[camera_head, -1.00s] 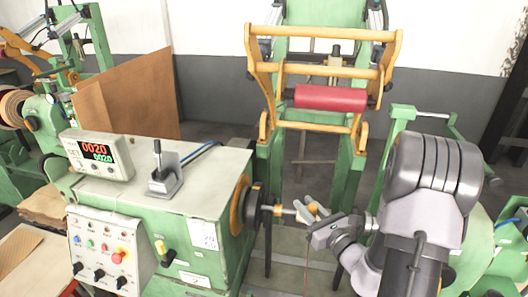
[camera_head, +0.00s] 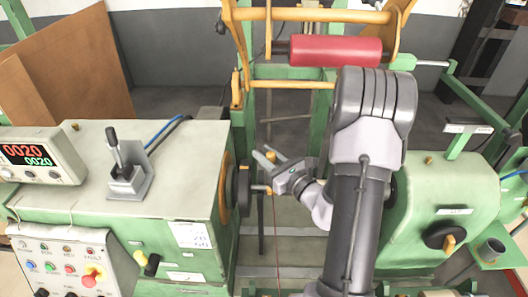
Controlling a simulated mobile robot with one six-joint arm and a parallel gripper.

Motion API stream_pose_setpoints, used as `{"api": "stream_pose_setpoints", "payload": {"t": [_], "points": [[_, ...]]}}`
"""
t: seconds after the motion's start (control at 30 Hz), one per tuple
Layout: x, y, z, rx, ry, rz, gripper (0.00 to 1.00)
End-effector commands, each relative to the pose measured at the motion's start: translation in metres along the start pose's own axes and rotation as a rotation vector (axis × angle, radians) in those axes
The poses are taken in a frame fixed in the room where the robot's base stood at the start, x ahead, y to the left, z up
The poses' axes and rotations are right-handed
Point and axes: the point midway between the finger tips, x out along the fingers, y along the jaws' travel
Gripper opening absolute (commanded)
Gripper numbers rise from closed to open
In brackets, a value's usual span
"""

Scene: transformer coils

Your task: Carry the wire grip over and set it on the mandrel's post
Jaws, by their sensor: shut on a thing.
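The wire grip (camera_head: 271,157) is a small yellow-orange piece, mostly hidden between the fingers of my gripper (camera_head: 268,157). My gripper is shut on it, near the middle of the picture. The mandrel (camera_head: 257,188) is a short shaft sticking out to the right from the dark round plate of the green winding machine. A small brass-coloured piece (camera_head: 268,190) at its right end looks like the post. My gripper is just above this end in the picture. I cannot tell the gap in depth. A thin red wire (camera_head: 275,235) runs down below the gripper.
The green machine (camera_head: 95,165) with a lever (camera_head: 115,150) and a display (camera_head: 35,155) stands at the left. A red roller (camera_head: 335,50) in a yellow frame is above and behind. A green tailstock (camera_head: 450,190) is at the right, partly behind my arm.

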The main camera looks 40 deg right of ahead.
Motion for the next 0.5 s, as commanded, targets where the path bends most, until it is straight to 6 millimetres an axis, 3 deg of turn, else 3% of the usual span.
{"api": "stream_pose_setpoints", "payload": {"t": [0.03,0.5], "points": [[0.0,-0.0001,-0.013,0.001,0.0,0.0,0.0],[-0.002,-0.0003,-0.0116,0.001,0.0,-0.001,0.0]]}}
